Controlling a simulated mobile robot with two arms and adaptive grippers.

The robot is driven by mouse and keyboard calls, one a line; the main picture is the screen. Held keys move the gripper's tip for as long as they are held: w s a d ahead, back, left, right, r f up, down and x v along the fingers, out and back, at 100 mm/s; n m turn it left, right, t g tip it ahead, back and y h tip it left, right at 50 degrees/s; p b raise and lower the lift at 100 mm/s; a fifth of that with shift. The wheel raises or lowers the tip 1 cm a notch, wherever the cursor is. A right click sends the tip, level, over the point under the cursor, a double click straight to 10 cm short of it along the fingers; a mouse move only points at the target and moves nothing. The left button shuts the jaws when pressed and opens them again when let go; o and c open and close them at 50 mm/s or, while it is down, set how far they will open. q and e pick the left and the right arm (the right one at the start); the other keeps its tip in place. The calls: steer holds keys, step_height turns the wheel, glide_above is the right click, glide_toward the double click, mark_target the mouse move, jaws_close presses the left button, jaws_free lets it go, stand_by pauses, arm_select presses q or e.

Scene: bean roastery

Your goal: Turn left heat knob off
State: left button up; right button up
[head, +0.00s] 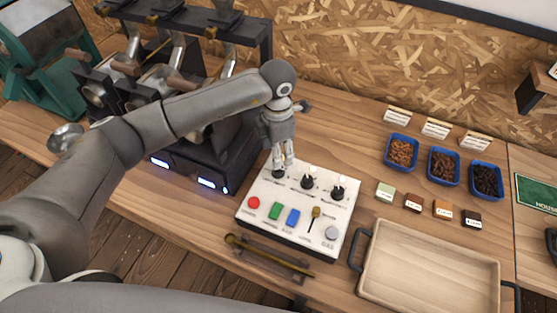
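The white control panel (262,217) lies on the wooden counter, with three black knobs along its back row. The left knob (279,174) is partly hidden under my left gripper. The middle knob (307,182) and right knob (338,193) are uncovered. My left gripper (282,164) points down at the left knob, its fingertips at or just above it. Its two fingers are close together with a narrow gap; whether they touch or grip the knob is unclear. The left knob's pointer direction is too small to read. My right gripper is out of view.
The panel's front row has a red button (253,203), green and blue switches, a lever (315,215) and a grey button. A dark machine stands behind my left arm. A wooden tray (430,265) and blue bean bins (401,151) are at the right.

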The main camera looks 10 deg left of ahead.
mark_target(278, 171)
arm_select(q)
step_height(278, 171, down, 5)
steer(key=shift+p, duration=0.65)
step_height(278, 171, down, 2)
steer(key=shift+w+f, duration=0.15)
steer(key=shift+f, duration=0.1)
steer(key=c, duration=0.8)
steer(key=shift+c, duration=1.4)
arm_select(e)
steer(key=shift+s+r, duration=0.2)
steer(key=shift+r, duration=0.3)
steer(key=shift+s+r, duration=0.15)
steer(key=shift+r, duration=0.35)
